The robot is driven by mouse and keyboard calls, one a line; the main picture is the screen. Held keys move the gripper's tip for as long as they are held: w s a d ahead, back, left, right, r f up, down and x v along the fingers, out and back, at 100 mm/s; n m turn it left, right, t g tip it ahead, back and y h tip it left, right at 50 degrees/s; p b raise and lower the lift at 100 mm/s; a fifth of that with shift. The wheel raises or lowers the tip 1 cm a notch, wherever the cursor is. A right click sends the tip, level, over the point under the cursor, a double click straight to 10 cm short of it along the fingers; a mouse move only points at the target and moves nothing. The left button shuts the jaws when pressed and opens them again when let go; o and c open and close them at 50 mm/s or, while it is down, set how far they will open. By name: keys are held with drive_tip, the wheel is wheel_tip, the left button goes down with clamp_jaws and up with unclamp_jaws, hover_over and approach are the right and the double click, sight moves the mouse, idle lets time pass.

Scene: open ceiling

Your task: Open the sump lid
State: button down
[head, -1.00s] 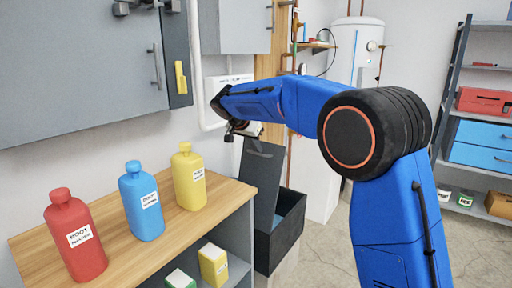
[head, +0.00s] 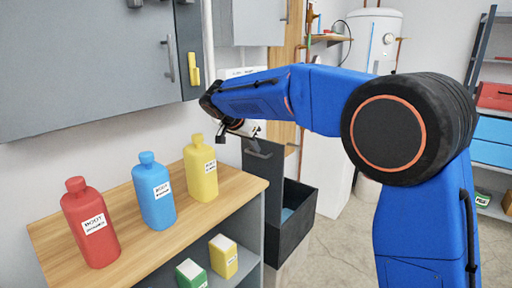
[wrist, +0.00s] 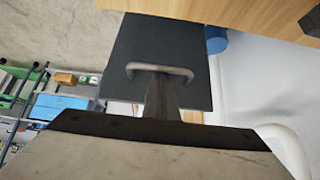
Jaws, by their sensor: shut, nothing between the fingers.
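The sump is a dark open-topped box (head: 292,222) standing beyond the right end of the wooden-topped shelf. Its dark lid (head: 262,172) stands raised, roughly upright, at the box's left side; some blue shows inside the box. In the wrist view the lid is a dark flat panel (wrist: 190,45) with a grey bar handle (wrist: 182,72). My gripper (head: 254,147) is at the lid's top edge in the head view. In the wrist view my gripper (wrist: 160,78) is shut and empty, its tip overlapping the middle of the handle. I cannot tell whether they touch.
Red (head: 90,225), blue (head: 154,192) and yellow (head: 201,168) bottles stand on the wooden counter (head: 140,238) left of the sump. Grey cabinets (head: 90,65) hang above. A white tank (head: 375,38) is behind my arm. Some floor is clear to the right.

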drive_tip(key=shift+s+a+f, duration=0.4)
drive_tip(key=shift+s+f, duration=0.05)
drive_tip(key=shift+f, duration=0.05)
drive_tip(key=w+d+r+v, duration=0.1)
drive_tip(key=v, duration=1)
drive_tip(key=s+d+f+n+g+y, duration=0.1)
drive_tip(key=s+d, duration=0.5)
drive_tip(key=d, duration=0.3)
drive_tip(key=s+d+f+n, duration=0.2)
drive_tip(key=s+d, duration=0.3)
drive_tip(key=d, duration=0.3)
drive_tip(key=s+d+f+n+g+y, duration=0.1)
drive_tip(key=s+d, duration=0.5)
drive_tip(key=d, duration=0.3)
drive_tip(key=s+d+f+n+y, duration=0.1)
drive_tip(key=s+d+f, duration=0.4)
drive_tip(key=s+f, duration=0.3)
drive_tip(key=s+d+f+n+y, duration=0.1)
drive_tip(key=s+d+f, duration=0.4)
drive_tip(key=s, duration=1)
wheel_tip(320, 180, down, 4)
drive_tip(key=shift+s+r+n+y, duration=0.15)
drive_tip(key=shift+n+y, duration=0.15)
drive_tip(key=shift+n, duration=0.3)
drive_tip(key=shift+d, duration=0.15)
